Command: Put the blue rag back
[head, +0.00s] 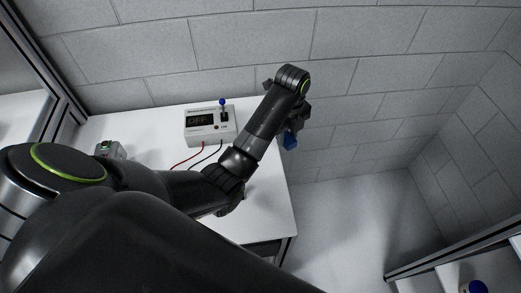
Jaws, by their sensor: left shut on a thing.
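My left arm reaches across the white table, and its left gripper (291,127) is past the table's right edge, over the floor area. It is shut on the blue rag (290,141), a small dark blue piece that hangs below the fingers. Most of the fingers are hidden behind or beside the wrist. My right gripper is not in view.
A white box with a display and a blue-topped lever (210,123) stands on the white table (265,215), with red and black wires. A small grey device (110,149) is at left. A shelf with a blue round object (474,287) is at lower right. Block walls stand behind and right.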

